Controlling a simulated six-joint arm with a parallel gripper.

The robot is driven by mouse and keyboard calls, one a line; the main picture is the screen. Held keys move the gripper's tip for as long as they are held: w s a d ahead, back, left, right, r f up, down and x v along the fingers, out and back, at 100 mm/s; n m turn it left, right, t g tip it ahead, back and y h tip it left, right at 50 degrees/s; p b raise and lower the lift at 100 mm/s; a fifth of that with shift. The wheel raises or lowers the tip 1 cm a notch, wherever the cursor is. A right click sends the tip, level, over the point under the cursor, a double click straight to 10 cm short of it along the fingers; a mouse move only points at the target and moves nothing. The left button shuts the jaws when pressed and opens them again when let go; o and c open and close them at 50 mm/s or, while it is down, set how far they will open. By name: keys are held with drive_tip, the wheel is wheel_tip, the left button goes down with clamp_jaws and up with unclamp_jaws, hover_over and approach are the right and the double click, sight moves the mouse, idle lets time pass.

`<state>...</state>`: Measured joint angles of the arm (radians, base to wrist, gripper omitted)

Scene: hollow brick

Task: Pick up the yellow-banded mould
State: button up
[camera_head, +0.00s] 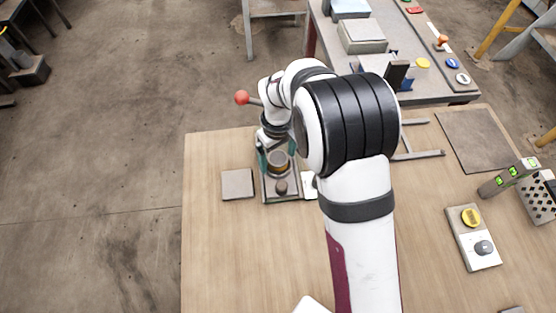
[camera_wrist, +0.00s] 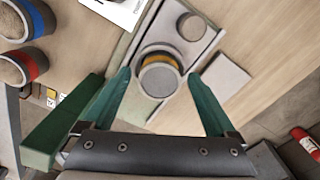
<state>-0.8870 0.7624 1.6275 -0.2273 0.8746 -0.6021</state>
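The yellow-banded mould (camera_wrist: 160,62) is a round grey cylinder with a yellow band, standing in a narrow metal-edged holder (camera_wrist: 131,57) in the wrist view. In the head view the mould (camera_head: 279,160) shows partly under my wrist. My gripper (camera_wrist: 158,76) has its green fingers apart, one on each side of the mould, with a small gap visible on each side. In the head view my gripper (camera_head: 279,157) is low over the holder. Contact with the mould cannot be told.
A grey round piece (camera_wrist: 191,27) sits in the same holder. Moulds with a blue band (camera_wrist: 37,18) and a red band (camera_wrist: 32,63) stand at the left in the wrist view. A flat grey plate (camera_head: 237,184) lies left of the holder.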

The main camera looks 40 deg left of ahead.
clamp_jaws()
idle(0.4)
